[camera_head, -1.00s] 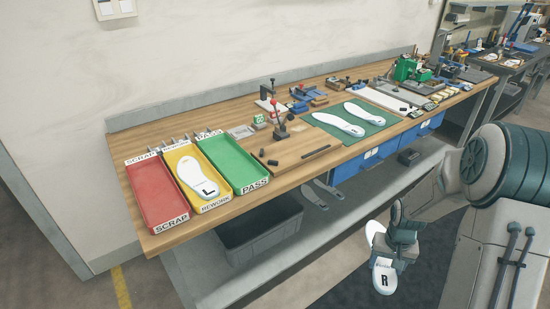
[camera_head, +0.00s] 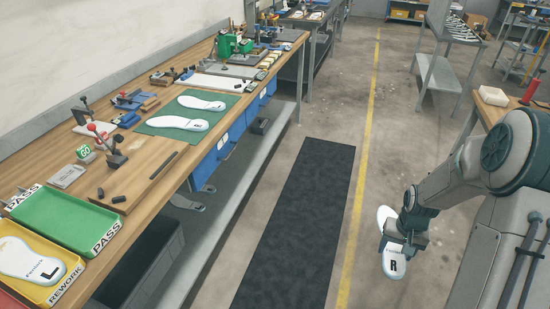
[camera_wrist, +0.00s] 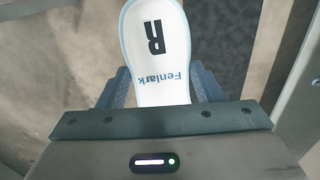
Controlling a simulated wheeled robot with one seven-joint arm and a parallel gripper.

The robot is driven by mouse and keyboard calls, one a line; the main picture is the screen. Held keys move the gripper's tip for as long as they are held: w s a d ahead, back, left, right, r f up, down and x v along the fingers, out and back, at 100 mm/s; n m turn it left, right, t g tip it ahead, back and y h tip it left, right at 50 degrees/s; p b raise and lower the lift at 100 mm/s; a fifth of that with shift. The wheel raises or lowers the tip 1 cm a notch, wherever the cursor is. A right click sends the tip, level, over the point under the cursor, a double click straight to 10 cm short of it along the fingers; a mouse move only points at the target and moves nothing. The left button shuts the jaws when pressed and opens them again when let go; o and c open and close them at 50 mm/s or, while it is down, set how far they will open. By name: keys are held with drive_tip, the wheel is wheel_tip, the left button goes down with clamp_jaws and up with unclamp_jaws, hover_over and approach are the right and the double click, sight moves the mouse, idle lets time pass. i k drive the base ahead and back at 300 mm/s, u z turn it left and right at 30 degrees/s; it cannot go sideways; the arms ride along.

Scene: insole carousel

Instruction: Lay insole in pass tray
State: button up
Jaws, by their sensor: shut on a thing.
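My gripper (camera_head: 404,246) is shut on a white insole (camera_head: 394,266) marked R, held in the air over the floor at the right, away from the bench. In the wrist view the insole (camera_wrist: 158,50) sticks out beyond the jaws, its R and "Fenlark" print showing, its middle hidden by the gripper. The green pass tray (camera_head: 62,222) is on the bench at the left and looks empty. An insole marked L (camera_head: 30,260) lies in the yellow rework tray (camera_head: 62,288) beside it. The red scrap tray (camera_head: 12,300) is mostly cut off.
The wooden bench (camera_head: 150,175) runs along the left wall. Two white insoles lie on a green mat (camera_head: 160,128). A lever fixture (camera_head: 112,150) stands between mat and trays. A dark floor mat (camera_head: 300,215) and open floor separate my arm from the bench.

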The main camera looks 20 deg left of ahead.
sight(67, 221)
drive_tip(key=z, duration=0.05)
drive_tip(key=i, duration=1.65)
drive_tip(key=u, duration=2.7)
